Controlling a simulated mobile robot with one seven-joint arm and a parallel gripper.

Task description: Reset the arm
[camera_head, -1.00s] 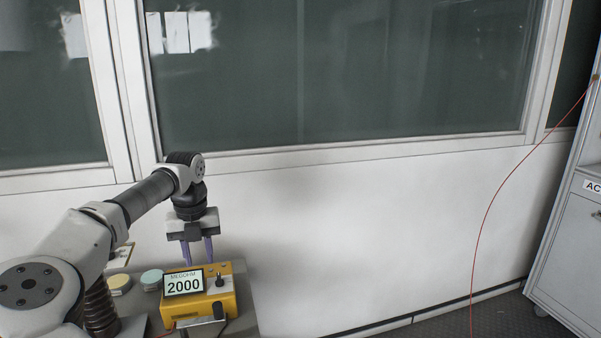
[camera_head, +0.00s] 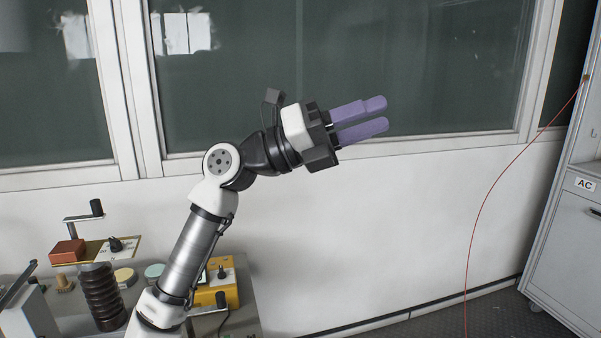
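My gripper (camera_head: 382,116) is raised high in front of the window, with its two purple fingers pointing right. A narrow gap shows between the fingers, and nothing is seen between them. My arm rises from the lower left and bends at the elbow. The yellow megohm meter (camera_head: 226,282) stands on the bench below, partly hidden behind my arm, with its display mostly covered. My gripper is well above and to the right of it, touching nothing.
The middle floor area is clear.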

